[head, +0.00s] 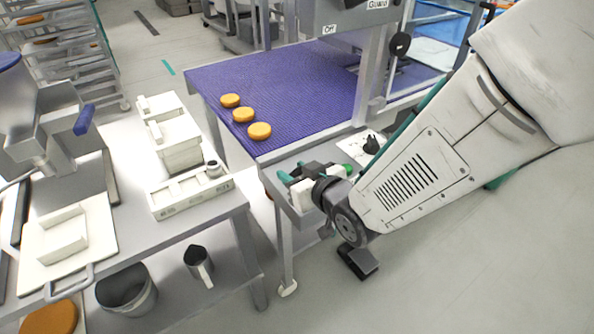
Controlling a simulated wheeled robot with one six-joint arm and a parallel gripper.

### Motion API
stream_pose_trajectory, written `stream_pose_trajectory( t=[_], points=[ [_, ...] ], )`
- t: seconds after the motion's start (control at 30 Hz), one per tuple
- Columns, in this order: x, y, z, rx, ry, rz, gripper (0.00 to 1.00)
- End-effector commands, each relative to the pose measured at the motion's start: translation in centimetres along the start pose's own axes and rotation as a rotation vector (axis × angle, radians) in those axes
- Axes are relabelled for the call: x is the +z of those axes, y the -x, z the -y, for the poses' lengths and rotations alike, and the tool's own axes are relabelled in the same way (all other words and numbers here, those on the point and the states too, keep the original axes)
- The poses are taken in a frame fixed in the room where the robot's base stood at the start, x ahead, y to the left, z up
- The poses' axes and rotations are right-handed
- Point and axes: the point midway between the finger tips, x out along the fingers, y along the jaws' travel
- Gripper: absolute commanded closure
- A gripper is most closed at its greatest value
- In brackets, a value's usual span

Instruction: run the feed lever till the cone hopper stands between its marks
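A grey machine (52,125) stands on the left table, with a blue-handled lever (84,119) on its right side; this may be the feed lever. A blue-rimmed vessel (8,75) at the left edge, cut off by the frame, may be the cone hopper. I cannot make out marks or a fill level on it. My gripper (291,178) is at the near end of the purple belt, well to the right of the lever and apart from it. Its teal fingertips show, but dark parts crowd them and the gap between them is unclear.
Three orange rounds lie on the purple belt (300,85). White boxes and a long white tray (190,193) stand on the left table (125,205). A bucket (127,290) and a jug (199,265) are on its lower shelf. The floor at right is clear.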

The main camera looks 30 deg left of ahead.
Motion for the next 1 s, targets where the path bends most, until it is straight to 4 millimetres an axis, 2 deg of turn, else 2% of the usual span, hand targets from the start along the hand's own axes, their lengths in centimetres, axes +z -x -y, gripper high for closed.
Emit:
stream_pose_trajectory(
  t=[0.17, 0.5, 0.6, 1.0],
  points=[
    [-0.1, 0.7, 0.0, 0.000, 0.000, -0.002, 0.62],
    [-0.1, 6.2, -0.1, 0.001, 0.000, -0.001, 0.62],
    [0.0, 7.2, -0.1, 0.001, 0.000, 0.000, 0.62],
    [0.0, 7.8, 0.0, 0.000, 0.000, 0.000, 0.62]
  ],
)
